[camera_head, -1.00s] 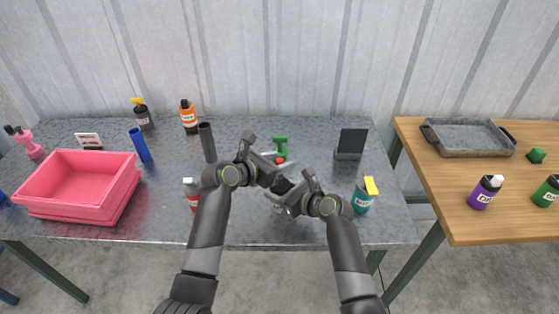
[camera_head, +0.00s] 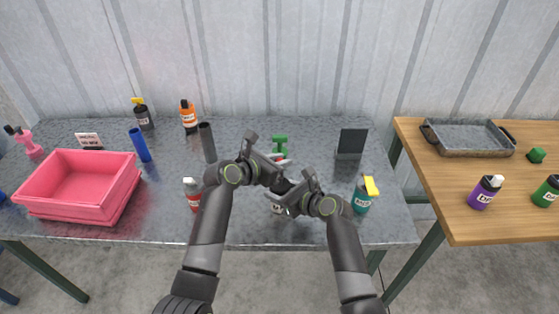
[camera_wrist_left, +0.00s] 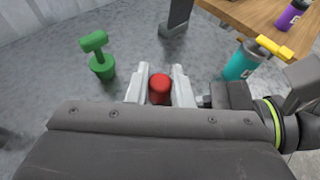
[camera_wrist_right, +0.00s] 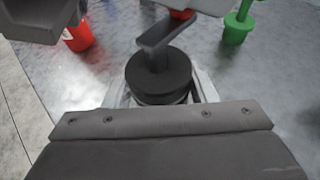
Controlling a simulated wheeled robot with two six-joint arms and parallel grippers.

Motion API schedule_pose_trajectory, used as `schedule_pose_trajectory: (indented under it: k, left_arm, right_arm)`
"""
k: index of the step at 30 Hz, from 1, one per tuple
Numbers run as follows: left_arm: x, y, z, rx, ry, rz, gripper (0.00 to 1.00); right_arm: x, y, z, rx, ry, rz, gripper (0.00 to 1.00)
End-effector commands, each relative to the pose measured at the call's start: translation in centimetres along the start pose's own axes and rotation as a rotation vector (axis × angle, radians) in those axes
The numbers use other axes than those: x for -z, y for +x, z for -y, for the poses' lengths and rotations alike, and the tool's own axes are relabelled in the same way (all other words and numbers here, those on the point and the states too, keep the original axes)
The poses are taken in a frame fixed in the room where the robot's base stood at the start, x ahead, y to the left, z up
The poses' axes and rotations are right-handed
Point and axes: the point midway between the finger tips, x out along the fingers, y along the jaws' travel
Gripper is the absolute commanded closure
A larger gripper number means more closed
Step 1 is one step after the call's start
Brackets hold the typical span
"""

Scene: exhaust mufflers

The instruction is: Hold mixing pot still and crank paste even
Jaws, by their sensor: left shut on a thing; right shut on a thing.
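The mixing pot (camera_wrist_right: 158,80) is a dark, round, lidded body in the right wrist view. A grey crank arm (camera_wrist_right: 163,36) rises from its top to a red knob (camera_wrist_right: 182,14). My right gripper (camera_head: 290,190) is shut on the pot, one finger on each side. My left gripper (camera_head: 278,168) is shut on the red knob, which stands between its pale fingers in the left wrist view (camera_wrist_left: 160,88). In the head view my grippers hide most of the pot. The paste inside is not visible.
A green tool (camera_head: 280,144) stands just behind the grippers. A red bottle (camera_head: 193,197) is to the left and a teal bottle (camera_head: 362,198) to the right. A dark upright stand (camera_head: 351,144) is at the back right. A pink bin (camera_head: 78,190) fills the left end.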

Motion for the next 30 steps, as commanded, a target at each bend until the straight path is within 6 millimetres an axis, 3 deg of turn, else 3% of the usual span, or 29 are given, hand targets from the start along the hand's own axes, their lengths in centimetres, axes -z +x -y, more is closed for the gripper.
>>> schedule_pose_trajectory:
  k: [8, 30]
  left_arm:
    - [0.0, 0.3, 0.1, 0.114, 0.048, -0.005, 1.0]
    - [-0.2, 0.9, 1.9, 0.678, 0.28, -0.003, 1.0]
  right_arm:
    - [0.0, 0.0, 0.0, -0.001, -0.001, -0.001, 0.74]
    - [0.0, 0.0, -0.1, -0.001, -0.001, 0.0, 0.74]
